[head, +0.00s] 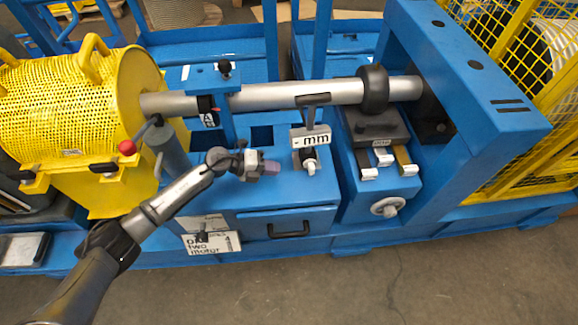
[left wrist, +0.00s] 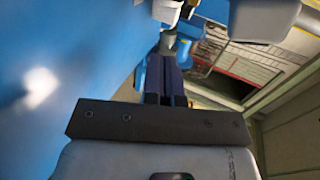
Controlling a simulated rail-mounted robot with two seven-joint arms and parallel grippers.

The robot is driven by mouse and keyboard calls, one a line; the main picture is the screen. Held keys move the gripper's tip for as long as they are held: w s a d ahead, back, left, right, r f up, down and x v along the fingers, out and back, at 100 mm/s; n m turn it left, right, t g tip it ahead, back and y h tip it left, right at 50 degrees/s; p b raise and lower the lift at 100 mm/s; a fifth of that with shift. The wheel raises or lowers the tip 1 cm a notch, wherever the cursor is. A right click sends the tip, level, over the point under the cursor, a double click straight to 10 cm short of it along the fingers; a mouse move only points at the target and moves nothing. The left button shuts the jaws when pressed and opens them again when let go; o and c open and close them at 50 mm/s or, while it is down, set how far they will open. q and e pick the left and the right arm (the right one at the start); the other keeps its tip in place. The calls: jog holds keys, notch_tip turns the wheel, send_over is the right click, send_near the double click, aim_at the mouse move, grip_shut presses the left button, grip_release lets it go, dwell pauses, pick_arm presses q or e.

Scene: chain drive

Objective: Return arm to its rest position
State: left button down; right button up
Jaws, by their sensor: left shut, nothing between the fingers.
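My left arm reaches in from the lower left in the head view, across the front of the blue machine bench (head: 265,192). In the left wrist view the shut fingers (left wrist: 165,85) point up the picture, with a blue surface close on the left. My right gripper does not show in either view.
A silver shaft (head: 290,94) runs along the bench from the yellow mesh guard (head: 85,90) to the blue frame (head: 455,70). A red-knobbed lever (head: 127,147) stands close to my left arm. The floor (head: 400,270) in front is clear.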

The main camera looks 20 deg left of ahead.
pick_arm(q)
jog(key=shift+p+v, duration=0.4)
jog(key=shift+v, duration=1.8)
